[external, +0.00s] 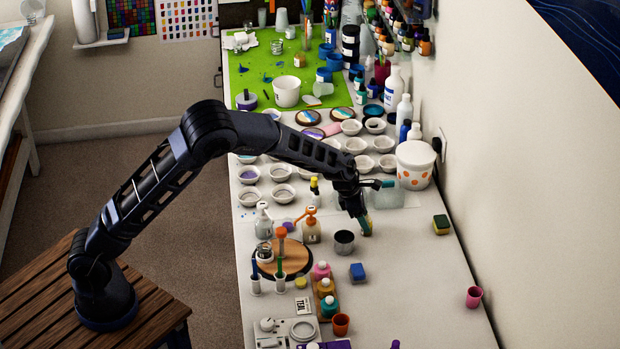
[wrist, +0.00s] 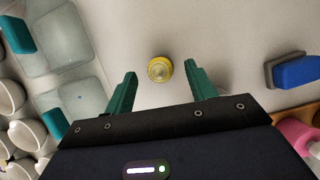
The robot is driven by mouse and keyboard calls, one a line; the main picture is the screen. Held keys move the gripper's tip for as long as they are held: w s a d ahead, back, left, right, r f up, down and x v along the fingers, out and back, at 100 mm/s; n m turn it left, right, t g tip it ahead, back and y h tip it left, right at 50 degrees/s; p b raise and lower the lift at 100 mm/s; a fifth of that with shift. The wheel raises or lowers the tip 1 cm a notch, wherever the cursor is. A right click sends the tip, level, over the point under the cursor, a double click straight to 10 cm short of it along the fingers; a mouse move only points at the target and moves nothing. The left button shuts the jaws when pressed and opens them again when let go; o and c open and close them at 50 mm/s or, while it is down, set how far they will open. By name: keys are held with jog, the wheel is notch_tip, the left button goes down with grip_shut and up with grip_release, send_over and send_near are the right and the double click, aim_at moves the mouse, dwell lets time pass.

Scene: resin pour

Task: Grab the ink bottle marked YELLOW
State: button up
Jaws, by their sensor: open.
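A small round yellow thing (wrist: 160,69), seen from above, shows in the wrist view; it looks like the top of an ink bottle. No label can be read on it. My gripper (wrist: 161,74) is open, with one green finger on each side of the yellow thing and visible gaps to both. I cannot tell the height between the fingertips and it. In the external view my gripper (external: 365,223) points down over the worktop, right of a dark cup (external: 344,242). There I cannot make out the yellow thing, which the gripper seems to hide.
Clear trays (wrist: 75,95) and white bowls (wrist: 28,135) are on the other side. The right worktop is mostly free around a pink cup (external: 474,297).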

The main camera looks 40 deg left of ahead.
jog(key=x, duration=0.3)
jog(key=shift+f, duration=0.15)
jog(key=c, duration=1.1)
